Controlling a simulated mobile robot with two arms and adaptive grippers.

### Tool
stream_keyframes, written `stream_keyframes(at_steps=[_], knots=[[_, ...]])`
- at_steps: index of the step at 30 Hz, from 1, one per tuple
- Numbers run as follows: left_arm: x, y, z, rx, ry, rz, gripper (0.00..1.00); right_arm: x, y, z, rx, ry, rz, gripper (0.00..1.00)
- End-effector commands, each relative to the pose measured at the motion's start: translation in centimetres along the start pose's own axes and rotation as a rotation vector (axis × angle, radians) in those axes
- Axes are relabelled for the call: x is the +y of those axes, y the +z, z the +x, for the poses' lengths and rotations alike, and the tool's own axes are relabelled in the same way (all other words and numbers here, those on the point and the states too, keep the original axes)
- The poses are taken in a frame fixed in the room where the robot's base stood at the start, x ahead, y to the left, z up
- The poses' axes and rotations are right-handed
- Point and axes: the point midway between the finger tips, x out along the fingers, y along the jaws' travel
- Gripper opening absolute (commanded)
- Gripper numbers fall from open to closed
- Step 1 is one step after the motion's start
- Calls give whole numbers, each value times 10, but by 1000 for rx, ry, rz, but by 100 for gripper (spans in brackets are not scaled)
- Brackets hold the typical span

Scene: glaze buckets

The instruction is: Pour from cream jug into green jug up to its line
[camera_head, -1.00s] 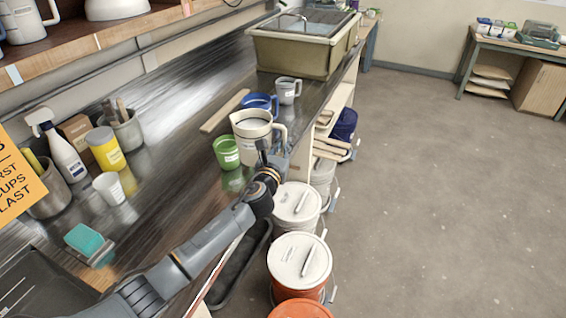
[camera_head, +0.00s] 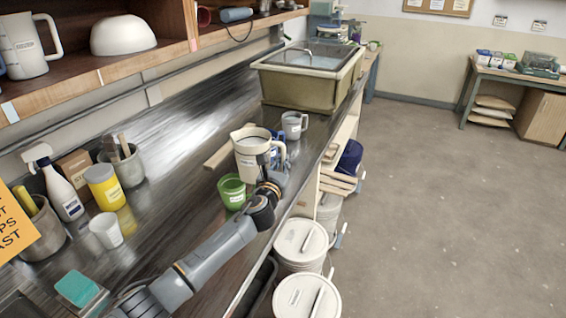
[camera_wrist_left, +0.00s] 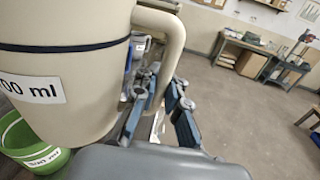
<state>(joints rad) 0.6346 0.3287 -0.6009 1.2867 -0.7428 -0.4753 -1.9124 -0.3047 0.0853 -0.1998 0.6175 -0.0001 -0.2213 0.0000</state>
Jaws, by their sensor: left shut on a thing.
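The cream jug (camera_head: 247,163) looks upright, just behind and right of the green jug (camera_head: 231,192), and appears raised off the bench. My left gripper (camera_head: 268,165) is shut on its handle. In the left wrist view the cream jug (camera_wrist_left: 75,85) fills the left side, with a dark band and a label ending in "00 ml". Its handle (camera_wrist_left: 172,50) runs down between my fingers (camera_wrist_left: 160,105). The green jug (camera_wrist_left: 40,158) shows low at the left there, partly hidden by the cream jug. Its inside and line cannot be made out. My right gripper is out of view.
A blue mug (camera_head: 279,149) is mostly hidden behind the cream jug. A grey mug (camera_head: 294,126) stands behind it, near a large basin (camera_head: 300,88). A white cup (camera_head: 106,231), a yellow jar (camera_head: 104,187) and a spray bottle (camera_head: 62,190) stand left. Lidded buckets (camera_head: 300,242) stand below the bench edge.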

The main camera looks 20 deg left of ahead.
Motion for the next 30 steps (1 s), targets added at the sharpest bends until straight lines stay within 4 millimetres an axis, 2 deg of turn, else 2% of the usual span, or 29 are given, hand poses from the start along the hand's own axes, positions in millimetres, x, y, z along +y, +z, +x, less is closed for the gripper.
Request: stream_keyframes(at_steps=[1,5,15,26,30], knots=[[-1,-2,1,-10,-1,3,0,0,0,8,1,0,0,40],[-1,-11,1,-10,-1,4,0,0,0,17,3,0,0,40],[-10,17,0,-11,-4,-170,0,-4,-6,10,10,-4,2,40],[-16,-7,0,-9,-6,-314,0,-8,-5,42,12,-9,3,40],[-16,-2,0,-10,-6,-315,0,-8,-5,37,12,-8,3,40]])
